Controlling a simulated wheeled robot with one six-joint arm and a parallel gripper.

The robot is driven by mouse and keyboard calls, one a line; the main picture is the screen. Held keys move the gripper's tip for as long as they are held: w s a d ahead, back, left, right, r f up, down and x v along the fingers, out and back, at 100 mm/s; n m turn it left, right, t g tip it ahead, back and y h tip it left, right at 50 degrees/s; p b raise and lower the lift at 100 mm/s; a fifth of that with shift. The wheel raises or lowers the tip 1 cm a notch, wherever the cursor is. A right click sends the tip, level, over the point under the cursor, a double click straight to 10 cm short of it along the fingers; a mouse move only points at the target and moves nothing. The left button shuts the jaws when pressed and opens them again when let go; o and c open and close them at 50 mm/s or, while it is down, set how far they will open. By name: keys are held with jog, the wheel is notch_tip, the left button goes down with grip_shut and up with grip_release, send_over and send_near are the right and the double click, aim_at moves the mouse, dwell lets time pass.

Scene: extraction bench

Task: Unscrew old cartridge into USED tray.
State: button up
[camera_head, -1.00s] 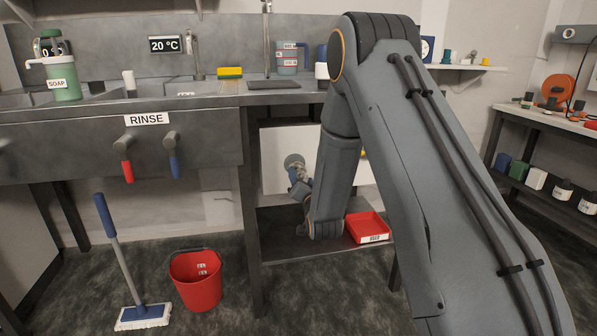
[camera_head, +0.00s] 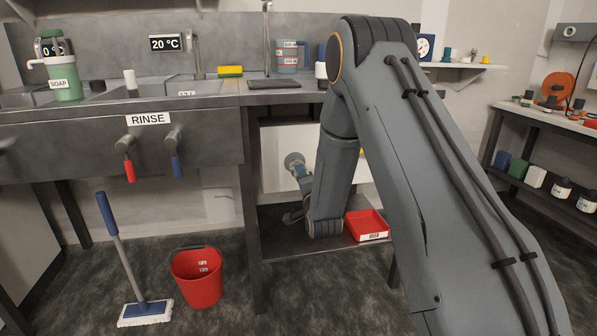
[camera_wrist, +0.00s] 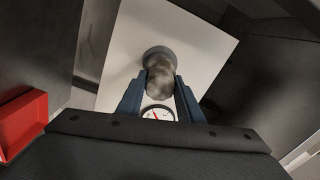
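The old cartridge (camera_wrist: 161,80) is a mottled grey-brown cylinder in a round grey collar on a white panel (camera_wrist: 190,40). In the head view its round grey end (camera_head: 294,161) shows under the counter. My gripper (camera_wrist: 161,84) has its blue fingers on both sides of the cartridge, apparently touching it. The gripper also shows in the head view (camera_head: 303,178), partly hidden by my arm. A red tray (camera_head: 366,225) sits on the low shelf to the right and looks empty; its small label is not legible. The tray (camera_wrist: 22,125) also shows at the left of the wrist view.
A round gauge (camera_wrist: 157,114) lies just below the fingers in the wrist view. The low shelf (camera_head: 285,243) and table leg (camera_head: 252,210) bound the space. A red bucket (camera_head: 197,279) and a mop (camera_head: 145,312) stand on the floor to the left.

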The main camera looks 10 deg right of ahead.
jog(key=c, duration=0.4)
jog(key=n+p, duration=0.1)
jog(key=n, duration=0.8)
jog(key=n+p, duration=0.1)
jog(key=n, duration=0.3)
jog(key=shift+n, duration=0.4)
jog(key=n+p, duration=0.1)
jog(key=n, duration=0.4)
jog(key=shift+o, duration=0.2)
jog(key=n, duration=0.3)
jog(key=shift+n, duration=0.3)
jog(key=o, duration=1.2)
